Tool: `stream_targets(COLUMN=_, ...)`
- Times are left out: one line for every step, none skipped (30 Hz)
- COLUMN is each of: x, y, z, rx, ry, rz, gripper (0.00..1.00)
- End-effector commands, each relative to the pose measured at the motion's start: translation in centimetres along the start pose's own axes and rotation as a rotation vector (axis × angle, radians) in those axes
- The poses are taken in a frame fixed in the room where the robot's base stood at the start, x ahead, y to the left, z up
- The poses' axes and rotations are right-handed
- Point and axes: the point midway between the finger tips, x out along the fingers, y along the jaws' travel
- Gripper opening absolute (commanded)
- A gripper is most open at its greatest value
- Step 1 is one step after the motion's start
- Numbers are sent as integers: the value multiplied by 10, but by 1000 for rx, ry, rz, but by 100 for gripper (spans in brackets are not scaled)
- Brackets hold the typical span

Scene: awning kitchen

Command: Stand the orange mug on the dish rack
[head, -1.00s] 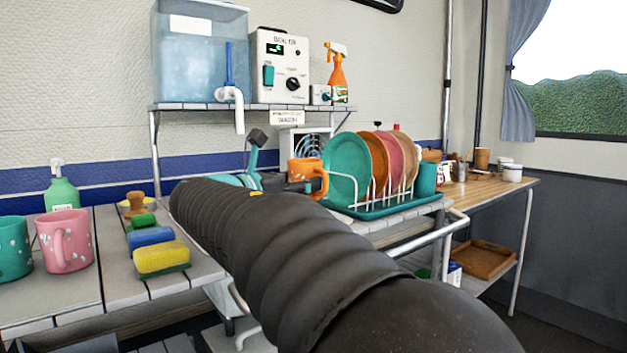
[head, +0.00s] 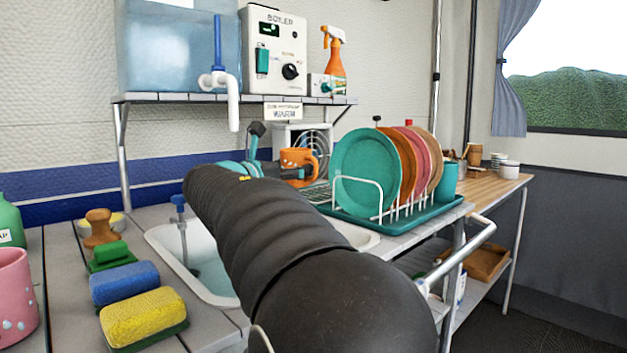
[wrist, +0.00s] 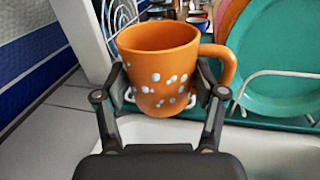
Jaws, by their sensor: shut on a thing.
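The orange mug (wrist: 160,72) with pale dots is upright between the two fingers of my gripper (wrist: 162,95) in the wrist view, its handle to the right. My gripper is shut on it. In the head view the mug (head: 297,160) shows beyond my arm, left of the dish rack. The dish rack (head: 440,215) is a teal tray with white wire, and it holds several upright plates. Its left part also shows in the wrist view (wrist: 262,122), behind and right of the mug. My arm hides part of the gripper in the head view.
A sink (head: 165,240) lies under my arm. A teal cup (head: 447,180) stands at the rack's right end. Sponges (head: 145,318) and a pink mug (head: 12,300) are on the counter at left. A shelf (head: 190,97) with a boiler hangs above. A wooden table (head: 490,183) stands at right.

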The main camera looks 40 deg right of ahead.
Motion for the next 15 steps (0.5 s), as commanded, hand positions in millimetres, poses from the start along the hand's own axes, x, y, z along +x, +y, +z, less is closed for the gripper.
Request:
stream_targets(x=14, y=-1, z=-1, rx=-1, ry=0, rz=-5, gripper=29)
stream_targets(x=21, y=-2, z=-1, rx=-1, ry=0, rz=-6, gripper=29)
stream_targets(x=30, y=-1, z=-1, rx=-1, ry=0, rz=-5, gripper=29)
stream_targets(x=37, y=-2, z=-1, rx=-1, ry=0, rz=-6, gripper=29)
stream_targets(x=43, y=-2, z=-1, rx=-1, ry=0, rz=-5, gripper=29)
stream_targets(x=51, y=-1, z=-1, rx=-1, ry=0, rz=-5, gripper=29)
stream_targets(x=56, y=-2, z=0, rx=0, ry=0, rz=-5, gripper=29)
stream_targets(x=61, y=-1, z=0, rx=0, ry=0, rz=-4, gripper=29)
stream_targets(x=66, y=-1, z=0, rx=0, ry=0, rz=-3, gripper=29)
stream_targets(x=70, y=-1, z=0, rx=0, ry=0, rz=-4, gripper=29)
stream_targets(x=72, y=-1, z=0, rx=0, ry=0, rz=-3, gripper=29)
stream_targets(x=75, y=-1, z=0, rx=1, ry=-1, rz=-2, gripper=29)
stream_targets(x=76, y=0, z=0, rx=1, ry=-1, rz=-1, gripper=29)
stream_targets(x=77, y=0, z=0, rx=1, ry=-1, rz=-1, gripper=29)
stream_targets(x=79, y=0, z=0, rx=1, ry=0, rz=-1, gripper=29)
